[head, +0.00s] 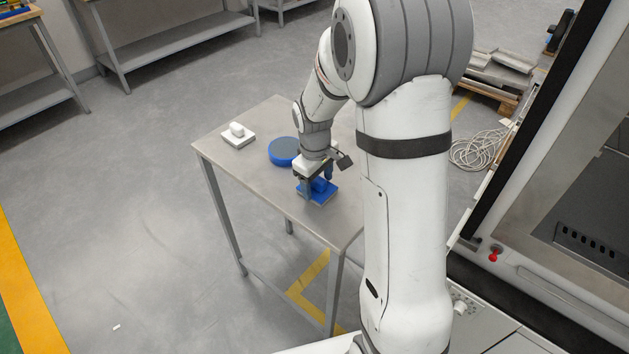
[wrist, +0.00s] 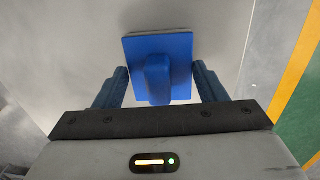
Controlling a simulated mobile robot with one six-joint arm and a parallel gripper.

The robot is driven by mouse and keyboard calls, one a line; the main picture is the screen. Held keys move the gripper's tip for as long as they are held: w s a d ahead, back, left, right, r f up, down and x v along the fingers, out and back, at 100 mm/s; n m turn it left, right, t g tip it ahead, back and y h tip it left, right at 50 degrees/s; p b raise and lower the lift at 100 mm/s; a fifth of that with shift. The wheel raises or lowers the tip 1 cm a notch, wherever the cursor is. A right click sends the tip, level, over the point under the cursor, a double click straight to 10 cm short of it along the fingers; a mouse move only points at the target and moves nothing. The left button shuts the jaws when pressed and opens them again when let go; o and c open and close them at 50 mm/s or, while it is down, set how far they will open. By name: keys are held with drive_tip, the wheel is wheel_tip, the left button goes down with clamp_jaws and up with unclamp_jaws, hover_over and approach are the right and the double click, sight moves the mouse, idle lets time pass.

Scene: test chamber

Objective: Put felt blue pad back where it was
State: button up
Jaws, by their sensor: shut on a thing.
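The felt blue pad (head: 322,198) is a square blue plate with a raised blue grip on top. It is at the table's near right part in the head view, and I cannot tell whether it touches the tabletop or is just above it. It also shows in the wrist view (wrist: 180,62), ahead of the fingers. My gripper (head: 316,187) points down and is shut on the pad's raised grip, one finger on each side. The grey table (head: 262,187) is under it.
A round blue thing with a grey top (head: 283,151) lies on the table just behind my gripper. A white pad with a white grip (head: 238,137) is at the table's left corner. The table's front left is clear. A machine (head: 560,230) stands to the right.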

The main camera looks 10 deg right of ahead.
sight(315, 181)
drive_tip(key=o, duration=1.2)
drive_tip(key=shift+f, duration=0.15)
wheel_tip(315, 181, up, 12)
drive_tip(key=s+r+m, duration=0.1)
drive_tip(key=s+m, duration=0.1)
drive_tip(key=s, duration=0.5)
drive_tip(key=s+m+t, duration=0.1)
drive_tip(key=s+m, duration=0.1)
drive_tip(key=s, duration=0.5)
drive_tip(key=s+r+m+t, duration=0.1)
drive_tip(key=s+m, duration=0.2)
drive_tip(key=s, duration=0.4)
drive_tip(key=shift+a+r+y, duration=0.3)
